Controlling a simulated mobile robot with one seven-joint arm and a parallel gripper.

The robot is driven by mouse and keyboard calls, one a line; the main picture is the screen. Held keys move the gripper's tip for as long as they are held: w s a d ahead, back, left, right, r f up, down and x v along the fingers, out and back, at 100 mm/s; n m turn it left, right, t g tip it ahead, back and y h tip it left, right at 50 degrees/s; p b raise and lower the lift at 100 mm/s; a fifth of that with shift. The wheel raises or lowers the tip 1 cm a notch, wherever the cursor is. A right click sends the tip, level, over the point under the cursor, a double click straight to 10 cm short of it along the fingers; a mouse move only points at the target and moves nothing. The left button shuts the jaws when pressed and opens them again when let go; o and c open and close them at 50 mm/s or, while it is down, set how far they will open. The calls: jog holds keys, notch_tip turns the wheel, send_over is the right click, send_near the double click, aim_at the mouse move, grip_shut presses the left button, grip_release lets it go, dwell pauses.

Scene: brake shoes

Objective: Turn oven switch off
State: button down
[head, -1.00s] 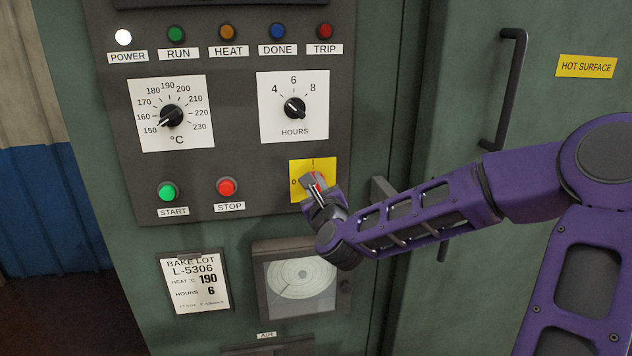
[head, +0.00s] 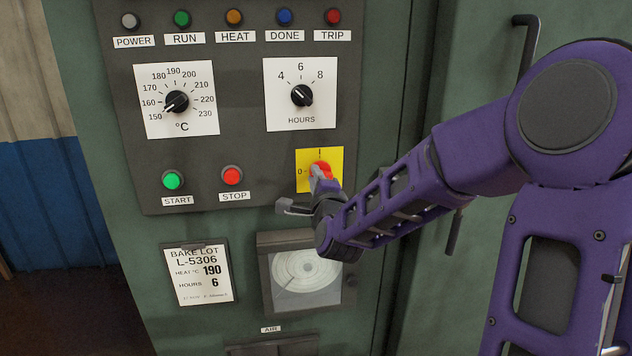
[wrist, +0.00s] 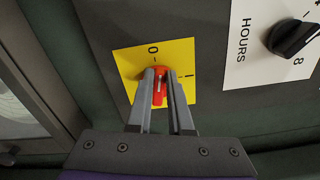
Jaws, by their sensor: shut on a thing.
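The oven switch (head: 323,168) is a red rotary handle on a yellow plate (head: 306,157) marked 0 at left and I at top. My gripper (head: 318,175) is at the plate. In the wrist view, its two grey fingers (wrist: 160,78) are shut on the red handle (wrist: 159,91), one on each side. The handle there lies in line with the 0 mark, and the I is off to its side. The fingers hide part of the handle. The POWER lamp (head: 131,21) is grey and unlit.
The START (head: 172,180) and STOP (head: 232,176) buttons are left of the switch. The HOURS dial (head: 301,96) is above it. A round chart recorder (head: 306,272) is below. A dark door handle (head: 521,60) stands out at upper right, near my arm.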

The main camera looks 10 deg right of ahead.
jog(key=shift+f+n+b, duration=0.2)
jog(key=shift+n+b, duration=0.55)
jog(key=shift+n, duration=0.65)
jog(key=c, duration=0.8)
grip_release()
jog(key=shift+f, duration=0.1)
